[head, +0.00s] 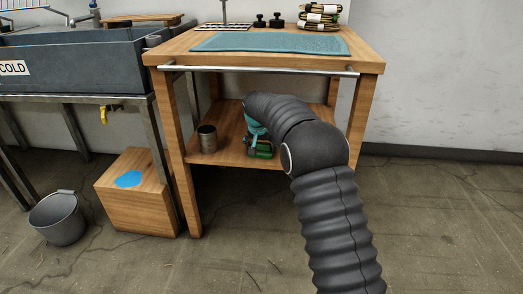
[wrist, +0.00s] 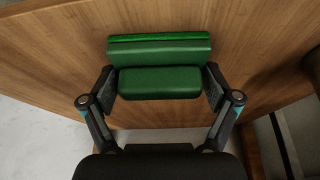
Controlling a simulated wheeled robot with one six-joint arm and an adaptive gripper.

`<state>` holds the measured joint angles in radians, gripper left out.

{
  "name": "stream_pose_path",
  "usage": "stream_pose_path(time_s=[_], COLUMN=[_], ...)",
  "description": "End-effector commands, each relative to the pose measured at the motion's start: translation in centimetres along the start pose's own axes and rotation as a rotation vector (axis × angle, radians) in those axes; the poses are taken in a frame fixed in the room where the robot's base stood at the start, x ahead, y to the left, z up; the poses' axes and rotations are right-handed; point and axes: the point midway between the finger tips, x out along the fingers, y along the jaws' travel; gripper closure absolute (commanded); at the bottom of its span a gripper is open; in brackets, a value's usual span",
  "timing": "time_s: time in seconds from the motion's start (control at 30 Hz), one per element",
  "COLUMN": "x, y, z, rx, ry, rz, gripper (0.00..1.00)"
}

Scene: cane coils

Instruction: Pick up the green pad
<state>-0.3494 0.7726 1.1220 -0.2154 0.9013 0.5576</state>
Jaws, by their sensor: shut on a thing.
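The green pad (wrist: 160,82) is between the two fingers of my gripper (wrist: 163,88) in the wrist view. The fingers press on its left and right ends. It looks dark green and smooth, with a second green section (wrist: 159,50) directly behind it; I cannot tell whether this is the same piece. In the head view the green pad (head: 261,151) is small and partly hidden by my arm. It is at the lower shelf of the wooden table, by my gripper (head: 257,138). I cannot tell whether it touches the shelf.
A wooden box (head: 135,200) and a bucket (head: 58,217) stand at left.

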Motion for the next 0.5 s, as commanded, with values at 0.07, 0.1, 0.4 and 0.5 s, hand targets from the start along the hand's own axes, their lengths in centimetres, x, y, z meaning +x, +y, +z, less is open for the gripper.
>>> stream_pose_path(time_s=[0.07,0.1,0.4,0.5], x=[0.0,0.0,-1.7,-2.6], y=[0.0,0.0,0.0,0.0], z=[0.0,0.0,-0.7,-1.1], rx=[0.0,0.0,0.001,0.001], ry=[0.0,0.0,0.001,0.001], rz=[0.0,0.0,-0.001,-0.001], gripper=[0.49,0.49,0.49,0.49])
